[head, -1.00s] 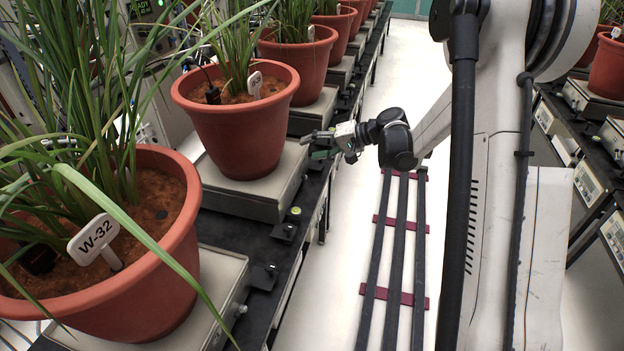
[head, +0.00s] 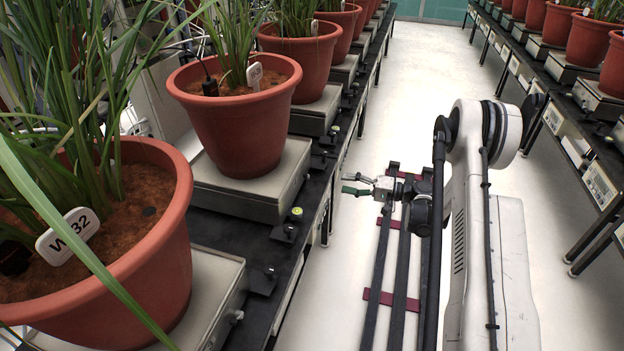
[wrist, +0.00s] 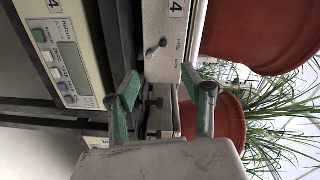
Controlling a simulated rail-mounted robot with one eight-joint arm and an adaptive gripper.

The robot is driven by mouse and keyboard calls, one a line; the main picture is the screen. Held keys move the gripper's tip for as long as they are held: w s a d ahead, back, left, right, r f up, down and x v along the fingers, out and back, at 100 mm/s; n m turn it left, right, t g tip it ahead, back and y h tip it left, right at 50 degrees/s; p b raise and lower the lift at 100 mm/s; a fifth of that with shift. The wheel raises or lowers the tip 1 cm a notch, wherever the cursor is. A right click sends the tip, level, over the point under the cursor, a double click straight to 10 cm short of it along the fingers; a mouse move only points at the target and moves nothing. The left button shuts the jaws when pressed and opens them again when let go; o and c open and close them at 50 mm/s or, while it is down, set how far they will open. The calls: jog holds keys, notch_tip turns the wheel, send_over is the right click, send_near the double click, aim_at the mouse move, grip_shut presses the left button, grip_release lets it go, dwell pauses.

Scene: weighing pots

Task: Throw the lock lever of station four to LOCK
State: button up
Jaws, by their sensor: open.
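The lock lever (wrist: 154,49) of station four shows in the wrist view as a small metal lever with a rounded end. Which marking the lever points to is too small to tell. My gripper (wrist: 160,82) is open, its two green-padded fingers spread on either side below the lever in the picture, with nothing between them. In the head view my gripper (head: 359,186) hangs over the aisle, apart from the left bench edge.
A display panel (wrist: 66,54) with buttons lies left in the wrist view; red pots (wrist: 215,122) are at right. In the head view, potted plants stand on scales (head: 252,185) along the left bench (head: 262,290). Another bench runs at right. The aisle floor (head: 400,110) is clear.

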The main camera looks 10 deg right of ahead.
aim_at(306, 176)
jog(key=b+x, duration=0.3)
jog(key=x, duration=1)
jog(key=shift+a, duration=0.15)
jog(key=shift+r, duration=0.1)
